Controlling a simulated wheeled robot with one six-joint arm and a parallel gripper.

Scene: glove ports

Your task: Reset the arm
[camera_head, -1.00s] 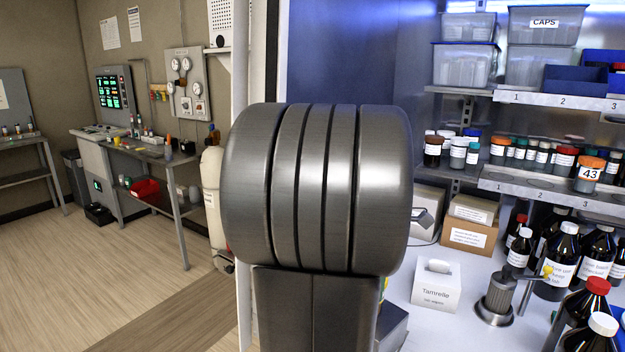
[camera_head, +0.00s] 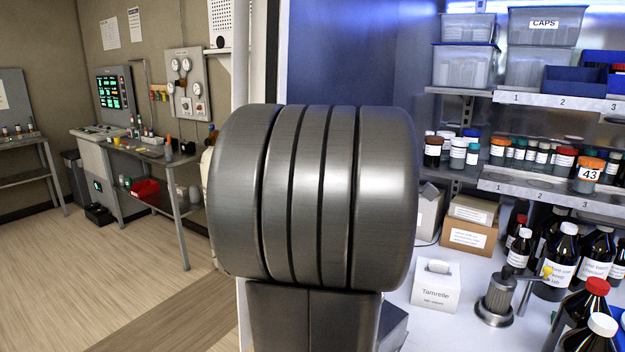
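A large grey ribbed metal link of my arm (camera_head: 312,195) fills the middle of the head view. It hides part of the white cabinet edge and the bench behind it. My gripper is not in view, so I cannot see what it holds or where it is.
At right are a lower shelf (camera_head: 555,188) with several jars and an upper shelf (camera_head: 570,101) with bins. Below stand a Tamrelle box (camera_head: 436,286), a metal cylinder (camera_head: 495,300) and several brown bottles (camera_head: 557,270). At left, open floor (camera_head: 120,270) lies before a side bench (camera_head: 160,156).

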